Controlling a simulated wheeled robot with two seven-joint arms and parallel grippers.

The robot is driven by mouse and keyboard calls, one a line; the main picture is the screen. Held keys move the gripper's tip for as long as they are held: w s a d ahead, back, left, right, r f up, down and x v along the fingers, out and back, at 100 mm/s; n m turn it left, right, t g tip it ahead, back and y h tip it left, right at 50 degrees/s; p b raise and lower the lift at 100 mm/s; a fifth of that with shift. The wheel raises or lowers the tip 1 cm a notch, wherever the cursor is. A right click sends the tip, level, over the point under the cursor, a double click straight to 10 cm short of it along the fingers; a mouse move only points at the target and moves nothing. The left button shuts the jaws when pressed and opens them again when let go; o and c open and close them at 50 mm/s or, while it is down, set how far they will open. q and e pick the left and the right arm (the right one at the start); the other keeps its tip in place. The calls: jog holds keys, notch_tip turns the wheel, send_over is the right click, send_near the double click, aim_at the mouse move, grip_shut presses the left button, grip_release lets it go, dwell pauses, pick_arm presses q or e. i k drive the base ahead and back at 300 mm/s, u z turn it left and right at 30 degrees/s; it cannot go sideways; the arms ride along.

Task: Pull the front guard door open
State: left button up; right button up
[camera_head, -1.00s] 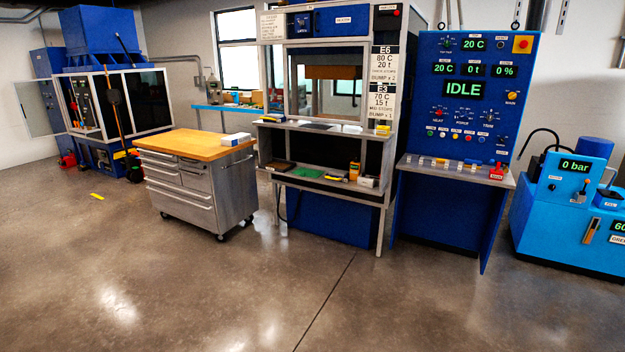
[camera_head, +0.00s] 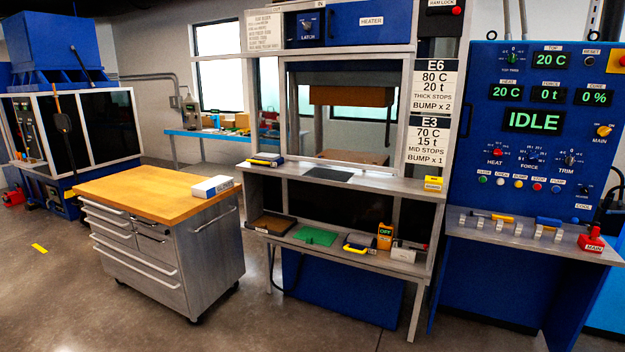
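The front guard door (camera_head: 345,158) is a clear panel in a grey metal frame on the press, in the middle of the view. It appears closed across the opening. Through it I see a brown block (camera_head: 350,96) hanging in the upper part and a brown surface below. A vertical bar that may be its handle shows at the frame's left side; I cannot tell for sure. Neither of my grippers is in view.
A wood-topped tool cart (camera_head: 160,195) stands in front of the press at left. A grey shelf (camera_head: 335,245) with small items juts out below the door. The control panel (camera_head: 535,130) reading IDLE stands at right. The floor in front is clear.

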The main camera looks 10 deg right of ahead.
aim_at(405, 56)
jog(key=z, duration=0.75)
jog(key=i, duration=1.45)
jog(key=z, duration=1)
